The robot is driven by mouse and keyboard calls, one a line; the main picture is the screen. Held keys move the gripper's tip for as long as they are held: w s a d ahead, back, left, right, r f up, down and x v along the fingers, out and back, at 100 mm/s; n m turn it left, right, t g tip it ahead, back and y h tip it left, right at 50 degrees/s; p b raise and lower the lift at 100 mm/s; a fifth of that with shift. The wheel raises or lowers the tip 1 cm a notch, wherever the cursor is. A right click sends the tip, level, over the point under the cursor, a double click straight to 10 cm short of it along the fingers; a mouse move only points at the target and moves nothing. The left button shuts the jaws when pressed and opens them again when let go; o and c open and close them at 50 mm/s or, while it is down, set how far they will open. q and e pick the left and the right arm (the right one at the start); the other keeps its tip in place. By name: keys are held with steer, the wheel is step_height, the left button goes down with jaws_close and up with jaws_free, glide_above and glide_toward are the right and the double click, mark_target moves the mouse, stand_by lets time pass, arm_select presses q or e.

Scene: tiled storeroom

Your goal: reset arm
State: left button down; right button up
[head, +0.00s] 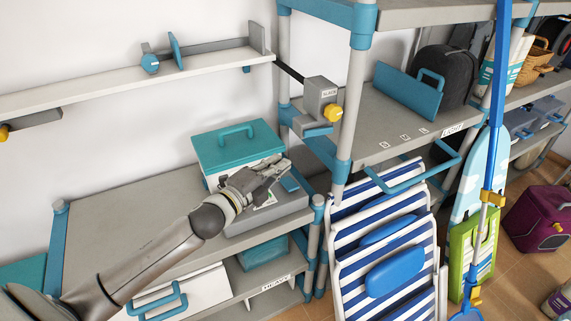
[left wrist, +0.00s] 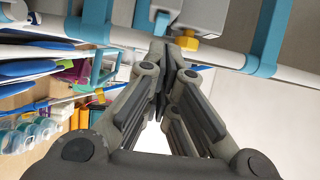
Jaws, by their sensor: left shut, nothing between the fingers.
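My left arm comes in from the lower left of the head view. My left gripper (head: 272,172) is over the grey box on the shelf unit, in front of the teal-lidded box (head: 238,146). In the left wrist view the gripper's fingers (left wrist: 165,75) come together at the tips and hold nothing. A grey post and shelf edge with blue joints lie beyond the fingertips there. My right gripper does not show in either view.
A grey device with a yellow knob (head: 333,113) sticks out near the blue-jointed post (head: 351,100). A striped folding chair (head: 385,250) leans at the right. A wall shelf (head: 130,80) runs above. The grey shelf top (head: 120,215) has bare room on the left.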

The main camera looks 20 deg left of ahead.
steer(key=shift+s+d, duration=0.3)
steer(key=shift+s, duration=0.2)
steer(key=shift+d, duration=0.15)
